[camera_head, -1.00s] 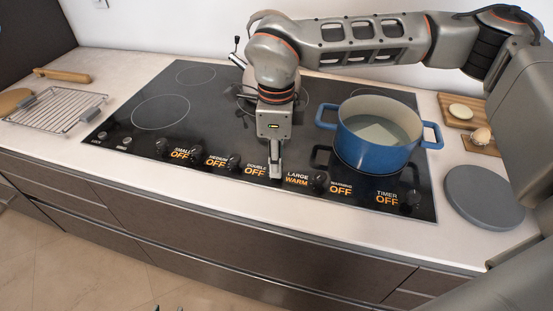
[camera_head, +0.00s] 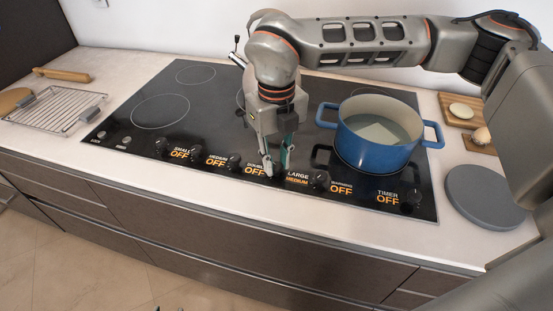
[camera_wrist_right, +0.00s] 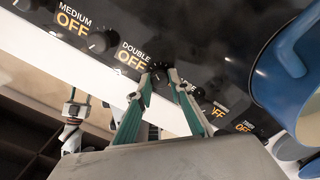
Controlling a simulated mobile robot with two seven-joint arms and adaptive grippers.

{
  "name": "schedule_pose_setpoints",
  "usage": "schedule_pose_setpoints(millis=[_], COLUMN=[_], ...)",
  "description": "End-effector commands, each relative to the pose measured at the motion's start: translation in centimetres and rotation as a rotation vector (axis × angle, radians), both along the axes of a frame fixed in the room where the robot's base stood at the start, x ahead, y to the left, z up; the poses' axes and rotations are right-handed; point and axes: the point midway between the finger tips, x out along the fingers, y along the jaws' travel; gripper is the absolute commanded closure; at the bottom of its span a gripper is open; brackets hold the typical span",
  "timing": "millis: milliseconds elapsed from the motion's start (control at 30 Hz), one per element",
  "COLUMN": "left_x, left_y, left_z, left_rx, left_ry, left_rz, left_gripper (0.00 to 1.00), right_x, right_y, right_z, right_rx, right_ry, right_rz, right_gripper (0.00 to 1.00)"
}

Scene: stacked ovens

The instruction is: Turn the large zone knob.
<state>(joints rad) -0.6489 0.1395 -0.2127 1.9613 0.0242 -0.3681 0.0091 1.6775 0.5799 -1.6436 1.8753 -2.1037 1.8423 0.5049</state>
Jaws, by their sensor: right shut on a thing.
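The large zone knob (camera_wrist_right: 159,73) is a small dark knob on the cooktop's front edge, left of the LARGE label. My right gripper (camera_head: 276,169) reaches down from above and is shut on this knob, one finger on each side. In the right wrist view its two teal-sided fingers (camera_wrist_right: 160,76) flank the knob, and the fingers partly hide it. Of my left gripper, only tiny bits seem to show at the head view's bottom edge; its jaws cannot be made out.
A blue pot (camera_head: 372,145) stands on the cooktop right of my right gripper. Neighbouring knobs sit close by: the double knob (camera_head: 234,161) to the left, the warmer knob (camera_head: 319,180) to the right. A pan behind is mostly hidden by my arm. The left burners are clear.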

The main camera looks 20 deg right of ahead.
Motion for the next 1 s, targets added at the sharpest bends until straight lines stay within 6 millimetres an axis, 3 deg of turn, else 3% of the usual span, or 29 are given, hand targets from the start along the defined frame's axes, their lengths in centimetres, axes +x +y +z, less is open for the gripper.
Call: schedule_pose_setpoints(millis=[500, 1000], left_x=[0.06, 0.17], left_y=[0.02, 0.05], left_z=[-0.05, 0.02], left_rx=[0.001, 0.002], left_ry=[-0.002, -0.005], left_rz=[0.000, -0.001], left_gripper=[0.65, 0.65], right_x=[0.04, 0.03], right_y=[0.02, 0.00], right_z=[0.03, 0.05], right_rx=[0.001, 0.000], right_ry=[-0.001, -0.001], right_rz=[-0.409, -0.537], right_gripper=[1.00, 1.00])
